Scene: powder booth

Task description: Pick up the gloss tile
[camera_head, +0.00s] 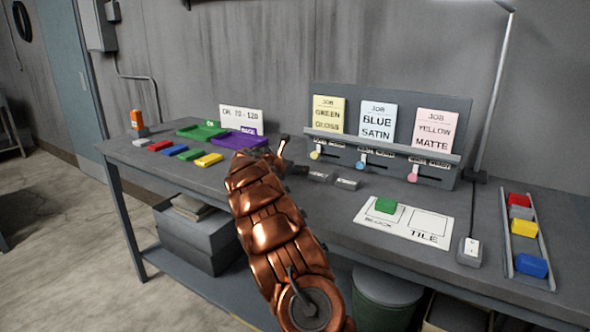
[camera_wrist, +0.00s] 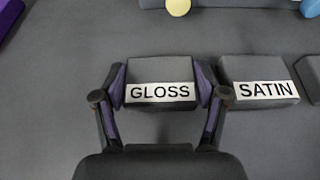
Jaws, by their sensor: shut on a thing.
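The gloss tile (camera_wrist: 160,70) is a dark grey block with a white GLOSS label, in the middle of the wrist view. My gripper (camera_wrist: 161,86) is shut on it, with one purple-padded finger against each side. I cannot tell if the tile still rests on the bench. In the head view, my copper-coloured arm reaches over the bench, and the gloss tile is not clearly visible at its end. The satin tile (camera_wrist: 258,79) sits close to the right of my gripper.
A third grey tile (camera_wrist: 311,75) is cut off at the right. Behind stands a rack (camera_head: 462,112) with green gloss, blue satin and yellow matte job cards. A white mat (camera_head: 378,229) holds a green block (camera_head: 385,205) in its BLOCK area; its TILE area is empty. A tray (camera_head: 506,260) holds coloured blocks.

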